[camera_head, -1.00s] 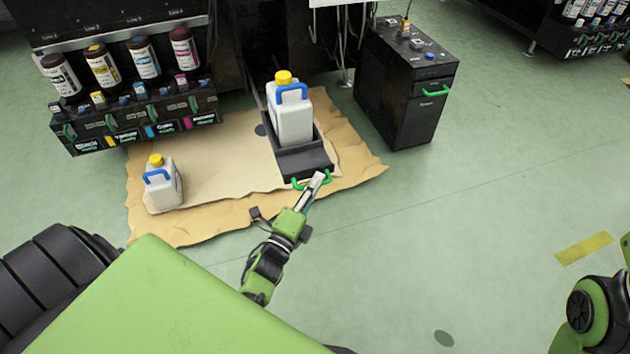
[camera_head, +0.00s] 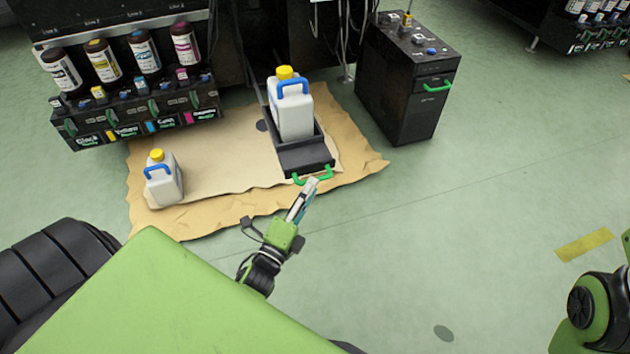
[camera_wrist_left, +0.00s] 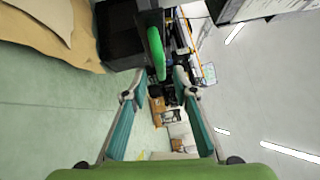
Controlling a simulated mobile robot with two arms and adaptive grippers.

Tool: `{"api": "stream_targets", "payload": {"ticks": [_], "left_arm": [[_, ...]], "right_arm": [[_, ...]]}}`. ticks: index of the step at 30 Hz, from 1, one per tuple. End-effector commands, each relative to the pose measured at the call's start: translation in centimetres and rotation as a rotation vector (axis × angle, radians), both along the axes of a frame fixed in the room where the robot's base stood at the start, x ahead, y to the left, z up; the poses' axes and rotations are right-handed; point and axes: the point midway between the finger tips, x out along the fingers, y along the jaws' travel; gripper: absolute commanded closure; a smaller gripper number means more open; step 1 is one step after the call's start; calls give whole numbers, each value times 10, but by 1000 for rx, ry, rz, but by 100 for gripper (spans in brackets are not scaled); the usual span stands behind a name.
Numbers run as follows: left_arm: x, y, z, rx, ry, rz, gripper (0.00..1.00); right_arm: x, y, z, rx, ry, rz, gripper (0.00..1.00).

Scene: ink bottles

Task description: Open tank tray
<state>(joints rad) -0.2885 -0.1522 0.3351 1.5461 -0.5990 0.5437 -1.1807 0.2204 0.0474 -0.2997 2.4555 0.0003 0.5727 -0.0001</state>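The black tank tray (camera_head: 305,158) is out on the floor mat, with a green handle (camera_head: 313,176) at its front. A white jug (camera_head: 295,117) with a blue handle and yellow cap stands upright in the tray. My left gripper (camera_head: 311,185) is at the front of the green handle. In the left wrist view the left gripper (camera_wrist_left: 158,86) has its fingers apart with nothing between them. The green handle (camera_wrist_left: 156,50) shows just ahead of the fingertips there, apart from them. My right gripper is out of view.
A second white jug (camera_head: 164,183) stands on the brown mat (camera_head: 225,145) at left. A rack of ink bottles (camera_head: 140,112) is behind it. A black cabinet (camera_head: 400,100) with a green handle stands right of the tray.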

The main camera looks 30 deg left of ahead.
Motion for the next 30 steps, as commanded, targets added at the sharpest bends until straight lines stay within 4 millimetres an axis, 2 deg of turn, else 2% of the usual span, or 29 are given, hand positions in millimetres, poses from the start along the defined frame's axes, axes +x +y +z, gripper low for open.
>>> {"api": "stream_targets", "payload": {"ticks": [3,7,25,28,30], "left_arm": [[-19,-1,-3,0,2,1,74],[-30,-2,-4,0,1,1,74],[-32,-3,-2,-3,-4,-1,74],[-28,-8,17,-31,-40,-20,74],[-23,-16,45,-79,-94,-53,74]], "right_arm": [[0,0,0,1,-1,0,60],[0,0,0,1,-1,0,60],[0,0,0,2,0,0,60],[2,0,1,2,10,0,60],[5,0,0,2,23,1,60]]}}
